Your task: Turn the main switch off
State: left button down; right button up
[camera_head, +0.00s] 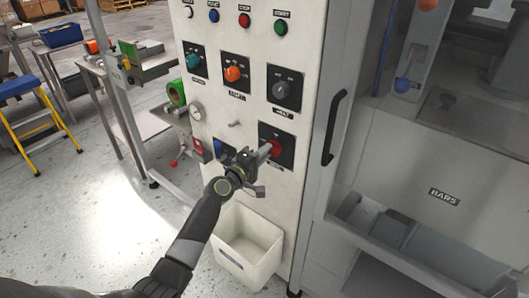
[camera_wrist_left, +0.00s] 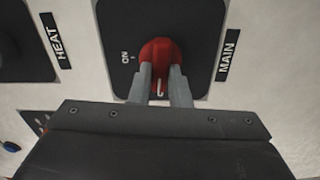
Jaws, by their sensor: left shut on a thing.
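The main switch is a red rotary knob (camera_head: 274,148) on a black square plate, low on the right of the white control panel in the head view. In the left wrist view, the red knob (camera_wrist_left: 160,50) sits on its plate beside the "MAIN" label (camera_wrist_left: 228,55). An "ON" mark is printed left of the knob, and a white line shows on the knob between the fingers. My left gripper (camera_head: 265,152) is shut on the knob; its two grey fingers (camera_wrist_left: 162,82) lie on either side of it. Any OFF mark is hidden. My right gripper is out of view.
A black door handle (camera_head: 334,128) stands to the right. A white bin (camera_head: 240,262) is below.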

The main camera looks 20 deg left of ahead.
pick_arm(q)
jog(key=shift+f+n, duration=0.15)
jog(key=shift+n, duration=0.45)
jog(key=c, duration=1.4)
grip_release()
jog(key=shift+o, duration=0.2)
jog(key=v, duration=1.7)
jog(key=shift+s, duration=0.2)
jog(key=shift+a, duration=0.15)
